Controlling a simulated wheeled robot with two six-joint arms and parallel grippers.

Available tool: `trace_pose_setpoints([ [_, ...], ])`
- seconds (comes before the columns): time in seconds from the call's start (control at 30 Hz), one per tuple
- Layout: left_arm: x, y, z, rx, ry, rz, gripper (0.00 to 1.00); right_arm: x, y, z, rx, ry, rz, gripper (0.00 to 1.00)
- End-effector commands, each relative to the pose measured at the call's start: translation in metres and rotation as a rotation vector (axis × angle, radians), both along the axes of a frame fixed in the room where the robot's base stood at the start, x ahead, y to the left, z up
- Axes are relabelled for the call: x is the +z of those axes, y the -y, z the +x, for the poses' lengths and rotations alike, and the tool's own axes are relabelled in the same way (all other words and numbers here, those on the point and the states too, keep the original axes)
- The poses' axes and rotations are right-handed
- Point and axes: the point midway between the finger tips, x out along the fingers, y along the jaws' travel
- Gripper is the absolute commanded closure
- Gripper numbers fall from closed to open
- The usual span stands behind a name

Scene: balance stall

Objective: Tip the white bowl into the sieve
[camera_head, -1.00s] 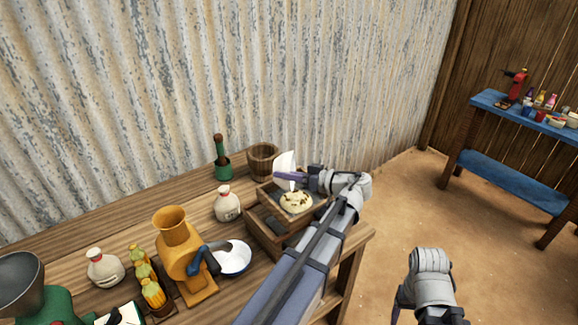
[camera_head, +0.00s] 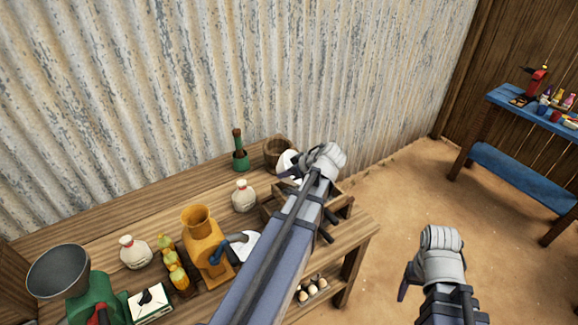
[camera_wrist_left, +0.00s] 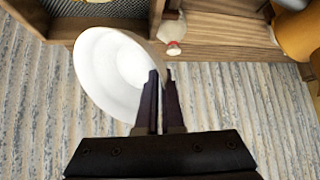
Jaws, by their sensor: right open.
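My left gripper (camera_head: 286,173) is shut on the rim of the white bowl (camera_wrist_left: 97,68). The bowl is tipped on its side, and its visible inside looks bare white. In the head view only a piece of the bowl (camera_head: 287,160) shows beside the gripper. A wooden box (camera_head: 343,203) stands on the table below, mostly covered by my left arm; its edge shows in the left wrist view (camera_wrist_left: 30,14). I cannot make out the sieve clearly; it may be on this box. My right gripper (camera_head: 404,287) is open and empty, right of the table.
A wooden cup (camera_head: 275,150), a green bottle (camera_head: 240,160) and a pale jar (camera_head: 243,196) stand behind the box. The corrugated wall (camera_head: 150,90) is close behind.

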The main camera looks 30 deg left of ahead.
Motion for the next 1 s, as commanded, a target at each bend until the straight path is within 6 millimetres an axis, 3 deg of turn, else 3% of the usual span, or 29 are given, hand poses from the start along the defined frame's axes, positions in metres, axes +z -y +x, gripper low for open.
trace_pose_setpoints([
  [0.03,0.006,-0.004,-0.004,0.005,0.017,-0.042,1.00,0.012,0.000,0.000,0.000,0.000,0.000,0.30],
  [0.27,-0.005,-0.013,-0.006,0.006,0.119,-0.279,1.00,0.028,0.000,0.000,0.001,0.000,0.000,0.30],
  [0.7,-0.022,-0.024,-0.009,0.004,0.282,-0.676,1.00,0.029,0.000,0.000,0.001,0.000,0.000,0.30],
  [1.0,-0.023,-0.025,-0.010,0.000,0.330,-0.795,1.00,0.026,0.000,0.000,0.001,0.000,0.000,0.30],
])
